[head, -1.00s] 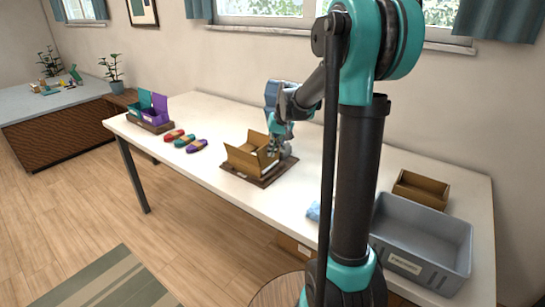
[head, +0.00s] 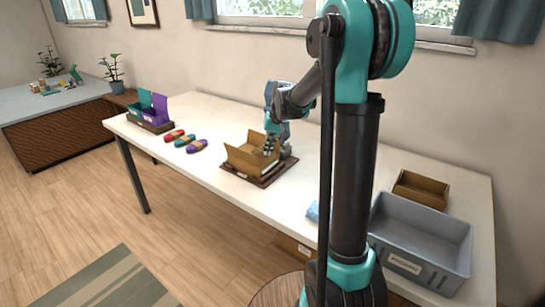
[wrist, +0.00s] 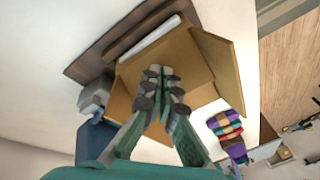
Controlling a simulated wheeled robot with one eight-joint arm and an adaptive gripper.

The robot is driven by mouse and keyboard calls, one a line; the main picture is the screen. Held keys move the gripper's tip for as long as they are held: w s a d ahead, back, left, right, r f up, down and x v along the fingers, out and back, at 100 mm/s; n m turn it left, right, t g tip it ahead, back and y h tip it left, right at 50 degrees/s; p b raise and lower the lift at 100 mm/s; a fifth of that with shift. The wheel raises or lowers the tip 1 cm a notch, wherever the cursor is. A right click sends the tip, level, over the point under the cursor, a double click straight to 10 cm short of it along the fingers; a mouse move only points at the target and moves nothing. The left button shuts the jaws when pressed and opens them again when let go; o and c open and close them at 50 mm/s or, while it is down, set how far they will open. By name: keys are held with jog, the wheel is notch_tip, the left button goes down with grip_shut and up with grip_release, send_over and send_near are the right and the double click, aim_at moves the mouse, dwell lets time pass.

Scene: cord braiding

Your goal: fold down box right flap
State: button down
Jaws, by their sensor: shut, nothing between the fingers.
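An open brown cardboard box (head: 248,161) sits on a dark brown board (head: 268,181) in the middle of the table, with a flap standing up at its back. The wrist view shows the box (wrist: 183,50) close up, with one flap (wrist: 222,62) spread out on the right and another (wrist: 121,104) at the lower left. My gripper (head: 268,149) is at the box's right side, over its edge. In the wrist view its closed fingers (wrist: 160,78) reach over the box and hide part of it. I cannot tell whether they touch a flap.
Several coloured cord bundles (head: 186,141) lie left of the box, beyond them a teal and purple holder (head: 150,112). A grey crate (head: 420,240) and a small brown open box (head: 420,190) stand at the right. A blue cloth (head: 314,212) lies near the front edge.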

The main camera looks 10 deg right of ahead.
aim_at(262, 149)
jog(key=shift+w+a+f, duration=0.25)
jog(key=shift+w+a, duration=0.2)
jog(key=shift+w, duration=0.05)
jog(key=shift+w+a+f, duration=0.45)
jog(key=shift+a+f, duration=0.05)
jog(key=shift+f, duration=0.25)
jog(key=shift+w+f, duration=0.1)
jog(key=shift+f, duration=0.05)
jog(key=shift+d+r, duration=0.1)
jog(key=shift+r, duration=0.55)
